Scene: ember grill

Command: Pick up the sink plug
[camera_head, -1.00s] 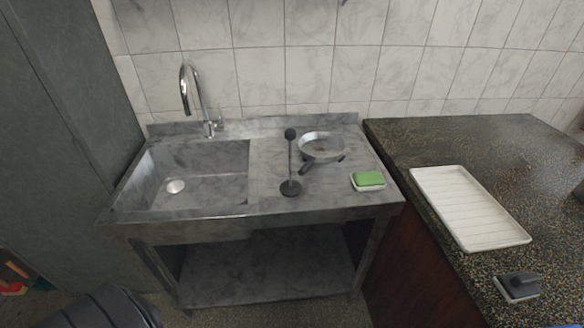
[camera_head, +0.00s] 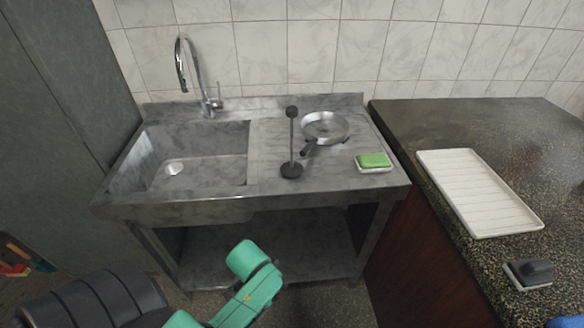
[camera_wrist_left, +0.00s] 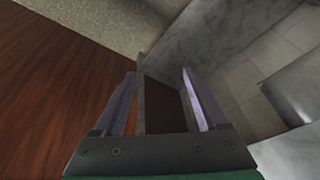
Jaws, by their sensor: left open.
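The sink plug (camera_head: 291,170) appears to be the dark round base with a thin upright rod and a dark knob on top. It stands on the flat metal drainboard (camera_head: 268,180), right of the basin. My left arm shows as green links at the bottom of the head view, in front of the sink unit; its fingers are not clear there. In the left wrist view my left gripper (camera_wrist_left: 163,88) is open, with nothing between its two fingers. The plug is not seen in that view. My right gripper is not in view.
A metal pan (camera_head: 325,128) and a green sponge on a white dish (camera_head: 374,168) lie right of the plug. The tap (camera_head: 203,85) rises behind the basin (camera_head: 213,165). A dark counter with a white tray (camera_head: 478,195) stands right. Wooden panelling (camera_wrist_left: 55,90) fills the wrist view's left.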

